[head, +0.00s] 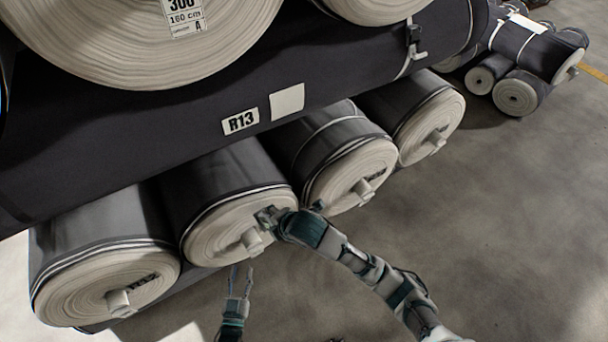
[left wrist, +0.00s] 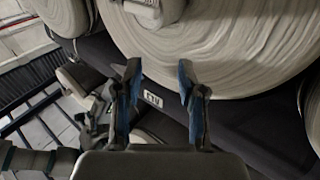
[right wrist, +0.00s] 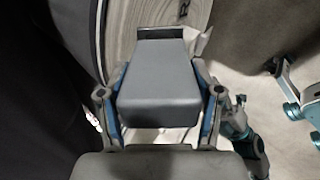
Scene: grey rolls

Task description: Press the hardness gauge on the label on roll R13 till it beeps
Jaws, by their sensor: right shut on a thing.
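Roll R13 (head: 130,140) is a long dark grey roll lying across the lower rolls in the head view. It bears a white label printed R13 (head: 240,121) and a blank off-white label (head: 287,102) to its right. My right gripper (head: 268,218) is in front of a lower roll's pale end, below and apart from both labels. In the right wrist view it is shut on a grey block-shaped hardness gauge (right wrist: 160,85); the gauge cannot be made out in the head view. My left gripper (head: 240,281) is open and empty, fingers pointing up, low in the head view.
Several lower rolls with pale ends and protruding cores, such as one at left (head: 105,285), lie under R13. A large pale roll end (head: 140,45) stands above it. More rolls (head: 520,60) lie at upper right. Bare grey floor (head: 510,200) is clear at right.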

